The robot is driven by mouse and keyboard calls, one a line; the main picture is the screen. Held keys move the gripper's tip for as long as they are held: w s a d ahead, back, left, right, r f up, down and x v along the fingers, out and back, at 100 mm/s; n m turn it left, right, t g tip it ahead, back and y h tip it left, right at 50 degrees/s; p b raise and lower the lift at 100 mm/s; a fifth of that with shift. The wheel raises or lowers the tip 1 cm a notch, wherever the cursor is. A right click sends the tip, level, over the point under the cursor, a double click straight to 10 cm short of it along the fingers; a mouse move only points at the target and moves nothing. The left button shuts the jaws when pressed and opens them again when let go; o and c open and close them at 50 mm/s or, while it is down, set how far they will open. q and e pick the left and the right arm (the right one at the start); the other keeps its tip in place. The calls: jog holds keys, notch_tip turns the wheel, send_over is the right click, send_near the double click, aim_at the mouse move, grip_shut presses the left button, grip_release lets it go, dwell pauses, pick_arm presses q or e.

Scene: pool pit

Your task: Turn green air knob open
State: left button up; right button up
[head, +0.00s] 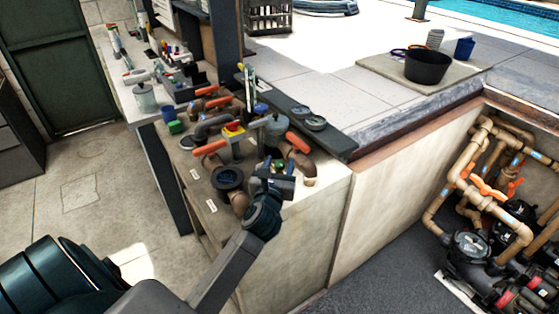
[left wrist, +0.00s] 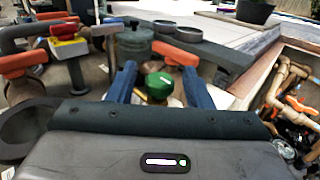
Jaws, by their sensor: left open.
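The green air knob (left wrist: 159,85) shows in the left wrist view as a round, ridged green cap low between my two blue fingers. My left gripper (left wrist: 158,72) is open, with one finger on each side of the knob and a visible gap on both sides. I cannot tell how far the fingers reach down around the knob. My right gripper is in neither view.
An orange-handled valve (head: 298,142) stands close behind my left gripper. A red-and-yellow button (head: 234,128) on a post and another orange handle (head: 210,147) are to its left. Small round dishes (head: 315,123) sit on the dark ledge behind. A pit with brown pipes (head: 465,190) is at the right.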

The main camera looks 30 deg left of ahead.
pick_arm(q)
jog(key=shift+w+a, duration=0.2)
jog(key=shift+w, duration=0.15)
jog(key=c, duration=0.9)
jog(key=shift+c, duration=0.2)
